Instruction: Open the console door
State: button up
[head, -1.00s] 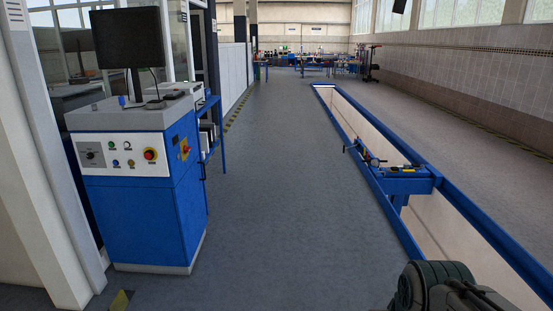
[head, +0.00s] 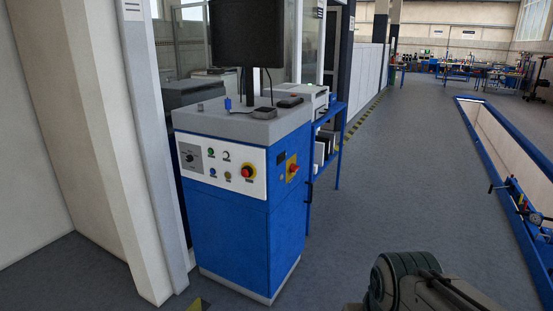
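The blue console (head: 230,231) stands left of the middle in the head view, with a grey top and a white control panel (head: 217,168) with knobs and a red button. Its blue front below the panel is flush, and I see no open gap there. A small dark piece, perhaps a handle, shows at the right side's edge (head: 309,192). Part of my arm shows at the bottom right, apart from the console. My gripper is outside the picture.
A dark monitor (head: 247,34) stands on the console. A blue shelf (head: 339,150) is behind it to the right. A pale pillar (head: 110,150) is close on the left. A blue-edged pit (head: 497,158) lies to the right. Grey floor between console and pit is clear.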

aim_at(286, 224)
jog(key=z, duration=0.05)
jog(key=i, duration=0.95)
jog(key=z, duration=0.4)
jog(key=i, duration=1.95)
jog(key=u, duration=0.2)
